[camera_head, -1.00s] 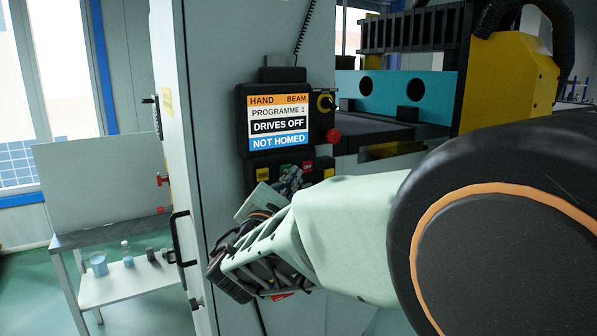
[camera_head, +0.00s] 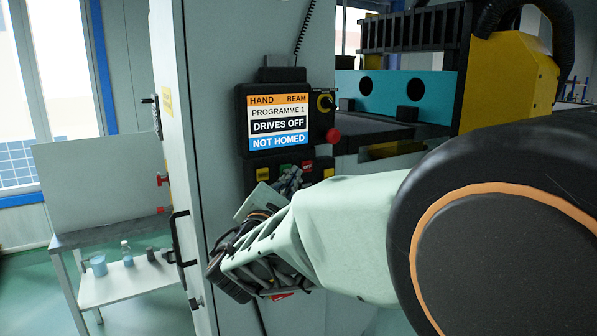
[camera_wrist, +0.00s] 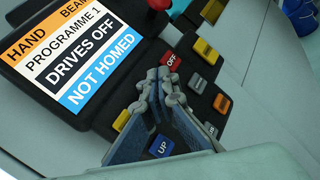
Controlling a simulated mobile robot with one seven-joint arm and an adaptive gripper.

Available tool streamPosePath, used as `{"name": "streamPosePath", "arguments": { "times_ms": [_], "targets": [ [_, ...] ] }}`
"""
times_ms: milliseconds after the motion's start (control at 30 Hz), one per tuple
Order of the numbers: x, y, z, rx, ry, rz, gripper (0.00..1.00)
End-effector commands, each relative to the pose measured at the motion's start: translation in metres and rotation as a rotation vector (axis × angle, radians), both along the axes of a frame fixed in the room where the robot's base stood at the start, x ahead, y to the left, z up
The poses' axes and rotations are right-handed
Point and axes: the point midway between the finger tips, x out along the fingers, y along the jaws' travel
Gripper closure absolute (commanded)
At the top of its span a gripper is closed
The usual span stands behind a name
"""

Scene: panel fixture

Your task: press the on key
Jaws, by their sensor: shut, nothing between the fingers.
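The key panel (camera_wrist: 188,98) sits below the display (camera_head: 277,122), which reads DRIVES OFF and NOT HOMED. In the wrist view the red OFF key (camera_wrist: 171,60) is just beyond my fingertips. A green key (camera_head: 285,168) shows in the head view, left of the red OFF key (camera_head: 307,165); its label is too small to read, and it is not visible in the wrist view, where my fingers cover part of the panel. My gripper (camera_wrist: 159,82) is shut and empty, its tips over the upper keys. Contact with a key cannot be told.
Other keys near my fingers are a yellow one (camera_wrist: 206,51), an orange one (camera_wrist: 222,103) and a blue UP key (camera_wrist: 161,147). A door handle (camera_head: 179,240) juts out at left.

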Motion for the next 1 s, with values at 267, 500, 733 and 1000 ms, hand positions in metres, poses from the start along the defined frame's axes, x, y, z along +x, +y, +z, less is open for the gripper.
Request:
{"name": "streamPosePath", "arguments": {
  "times_ms": [267,500,733,1000],
  "targets": [
    [0.0061,0.0039,-0.0012,0.001,-0.001,0.0,1.0],
    [0.0071,0.0047,0.0003,0.0,0.0,0.0,1.0],
    [0.0077,0.0051,0.0,0.0,0.0,0.0,1.0],
    [0.0103,0.0069,-0.0005,0.0,0.0,0.0,1.0]
  ]
}}
